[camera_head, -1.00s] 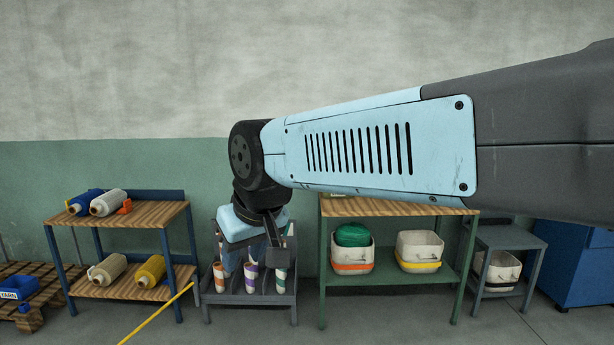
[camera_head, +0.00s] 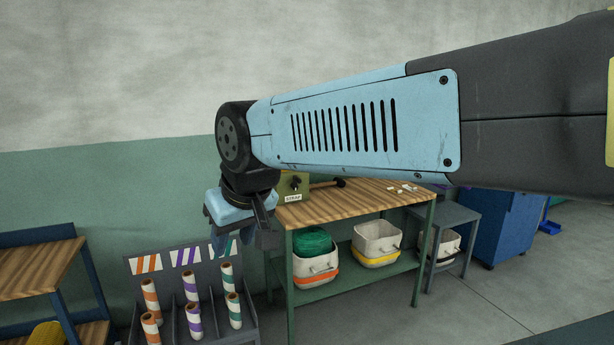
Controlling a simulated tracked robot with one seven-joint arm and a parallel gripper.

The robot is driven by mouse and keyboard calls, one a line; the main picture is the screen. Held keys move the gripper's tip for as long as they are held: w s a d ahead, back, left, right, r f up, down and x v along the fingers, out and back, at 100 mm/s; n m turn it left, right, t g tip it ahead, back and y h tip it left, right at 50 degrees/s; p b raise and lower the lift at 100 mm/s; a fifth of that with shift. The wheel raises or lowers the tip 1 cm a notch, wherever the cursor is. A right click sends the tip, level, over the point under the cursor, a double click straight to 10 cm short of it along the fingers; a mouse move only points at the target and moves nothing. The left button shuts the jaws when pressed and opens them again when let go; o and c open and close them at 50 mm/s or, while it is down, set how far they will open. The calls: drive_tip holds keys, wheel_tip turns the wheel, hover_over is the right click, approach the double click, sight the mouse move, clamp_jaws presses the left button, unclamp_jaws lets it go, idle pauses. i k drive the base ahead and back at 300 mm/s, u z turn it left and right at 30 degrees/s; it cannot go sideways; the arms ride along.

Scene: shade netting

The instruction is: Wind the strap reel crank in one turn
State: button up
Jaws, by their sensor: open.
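The strap reel box (camera_head: 293,186), olive with a label on its front, stands on the wooden top of the green bench (camera_head: 375,193). A dark bar with a round knob (camera_head: 340,183) sticks out to its right, and it looks like the crank. My arm and wrist hide the left part of the box. My gripper (camera_head: 248,245) hangs below the wrist, left of the box and apart from the crank. Its jaws are open and I see nothing between them.
A rack (camera_head: 193,323) of striped rolls stands below left of my gripper. A shelf (camera_head: 40,268) is farther left. Small pale pieces (camera_head: 405,188) lie on the bench top. Floor is free at the front right.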

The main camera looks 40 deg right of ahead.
sight(294, 185)
drive_tip(key=z, duration=0.4)
drive_tip(key=i, duration=0.95)
drive_tip(key=z, duration=0.7)
drive_tip(key=k, duration=0.85)
drive_tip(key=z, duration=0.2)
drive_tip(key=i, duration=0.9)
drive_tip(key=u, duration=0.1)
